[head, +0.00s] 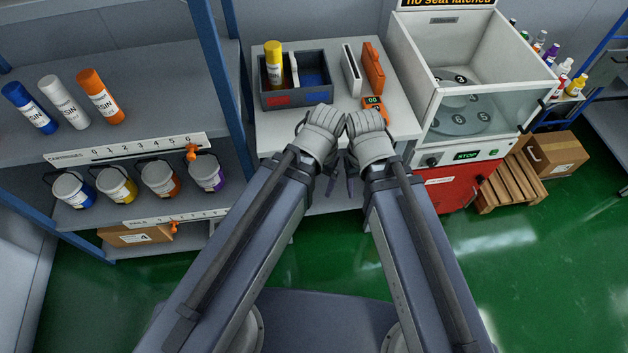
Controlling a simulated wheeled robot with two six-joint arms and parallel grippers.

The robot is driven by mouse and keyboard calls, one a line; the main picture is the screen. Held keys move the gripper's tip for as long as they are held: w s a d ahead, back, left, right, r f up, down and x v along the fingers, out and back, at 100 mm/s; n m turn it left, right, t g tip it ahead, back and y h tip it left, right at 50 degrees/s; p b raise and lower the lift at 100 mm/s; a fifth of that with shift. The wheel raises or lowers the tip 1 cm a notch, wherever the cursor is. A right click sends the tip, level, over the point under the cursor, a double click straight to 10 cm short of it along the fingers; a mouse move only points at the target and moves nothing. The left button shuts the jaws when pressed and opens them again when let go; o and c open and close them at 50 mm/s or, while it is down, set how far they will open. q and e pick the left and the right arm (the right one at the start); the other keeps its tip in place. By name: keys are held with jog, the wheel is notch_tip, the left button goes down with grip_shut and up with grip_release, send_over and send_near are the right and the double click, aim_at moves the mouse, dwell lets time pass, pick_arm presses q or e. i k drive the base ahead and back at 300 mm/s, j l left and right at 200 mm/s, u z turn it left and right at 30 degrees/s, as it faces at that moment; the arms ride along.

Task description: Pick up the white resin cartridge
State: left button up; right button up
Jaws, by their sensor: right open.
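The white resin cartridge (65,101) lies on the upper shelf at the left, between a blue cartridge (29,107) and an orange cartridge (101,97). Both my grippers are far to its right, in front of the small grey table. My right gripper (357,186) is open, pointing down, with nothing seen in it. My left gripper (331,187) is close beside it, mostly hidden behind its own wrist, so its jaws cannot be judged.
Several pails hang or stand on the lower shelf, including a purple one (207,173). A divided bin (292,98) with a yellow cartridge (274,65) sits on the table (405,122). A white machine (460,140) stands right. A blue post (213,50) edges the shelf.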

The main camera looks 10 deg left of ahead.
aim_at(50, 85)
jog(key=u, duration=1.85)
